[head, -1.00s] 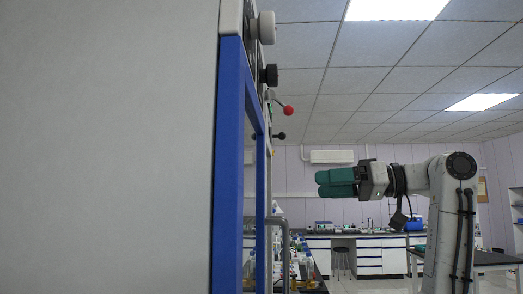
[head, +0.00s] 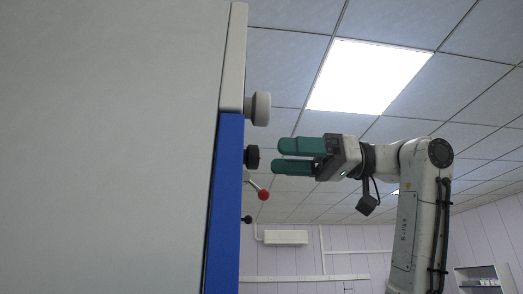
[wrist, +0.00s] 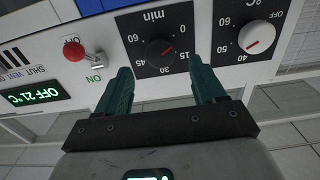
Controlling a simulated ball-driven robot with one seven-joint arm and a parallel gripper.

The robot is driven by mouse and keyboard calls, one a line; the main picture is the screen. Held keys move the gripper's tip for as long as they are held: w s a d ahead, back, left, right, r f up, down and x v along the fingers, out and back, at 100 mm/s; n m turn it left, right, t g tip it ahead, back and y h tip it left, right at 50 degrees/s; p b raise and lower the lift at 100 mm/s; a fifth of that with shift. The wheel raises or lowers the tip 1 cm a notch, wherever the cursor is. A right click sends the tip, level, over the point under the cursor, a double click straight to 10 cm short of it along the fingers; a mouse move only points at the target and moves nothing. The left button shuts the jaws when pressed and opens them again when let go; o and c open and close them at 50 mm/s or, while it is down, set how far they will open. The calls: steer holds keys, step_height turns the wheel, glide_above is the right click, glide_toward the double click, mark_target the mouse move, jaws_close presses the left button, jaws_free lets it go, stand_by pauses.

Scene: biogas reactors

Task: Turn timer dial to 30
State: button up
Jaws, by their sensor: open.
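The timer dial is a black knob (wrist: 158,52) on a black plate marked "min" with 0, 15, 30 and 45, in the wrist view. In the head view the black knob (head: 251,157) sticks out from the panel's side edge. My gripper (head: 278,157) is open and empty, with green fingers pointing at the knob, a short gap away. In the wrist view my gripper (wrist: 163,68) has one finger to each side of the dial.
A white temperature knob (wrist: 257,37) sits right of the dial in the wrist view and is the upper white knob (head: 260,109) in the head view. A red-ball lever (head: 263,195) projects below the black knob.

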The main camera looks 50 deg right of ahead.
mark_target(253, 157)
steer(key=shift+p+x, duration=0.5)
steer(key=shift+x, duration=1.95)
steer(key=shift+c, duration=0.5)
steer(key=c, duration=1)
steer(key=shift+o, duration=0.2)
steer(key=shift+m, duration=0.4)
steer(key=m+b, duration=0.3)
steer(key=m, duration=0.4)
steer(key=m+b, duration=0.4)
steer(key=m, duration=0.4)
steer(key=m+b, duration=0.4)
steer(key=m, duration=0.4)
steer(key=shift+w+d+f, duration=0.1)
steer(key=shift+d+f, duration=0.05)
steer(key=shift+f, duration=0.2)
